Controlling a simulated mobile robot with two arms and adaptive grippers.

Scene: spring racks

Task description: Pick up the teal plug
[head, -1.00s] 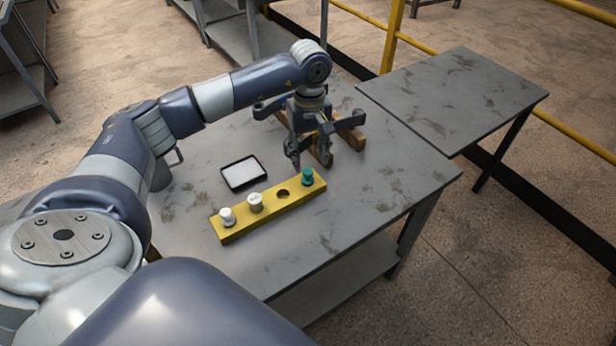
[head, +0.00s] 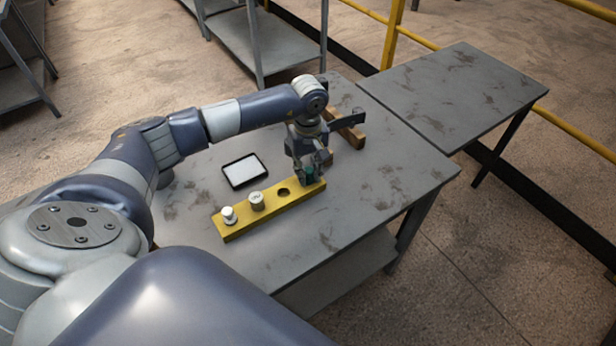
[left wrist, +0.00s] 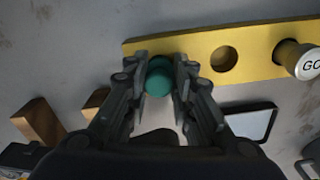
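The teal plug (left wrist: 159,78) stands at the end of the yellow rack (head: 237,224), at the rack's right end in the head view. In the head view the plug (head: 309,174) is mostly hidden by my left gripper (head: 312,176). In the left wrist view my left gripper (left wrist: 160,82) has a finger on each side of the plug, very close to its sides. I cannot tell whether both fingers press on it. The plug appears to be still in its hole. My right gripper is not in view.
The rack also holds two white plugs (head: 228,214) (head: 256,201) and has one empty hole (head: 283,192). A black-rimmed white tray (head: 243,171) lies behind the rack. Wooden blocks (head: 349,132) stand behind my gripper. A second grey table (head: 455,97) is at the right.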

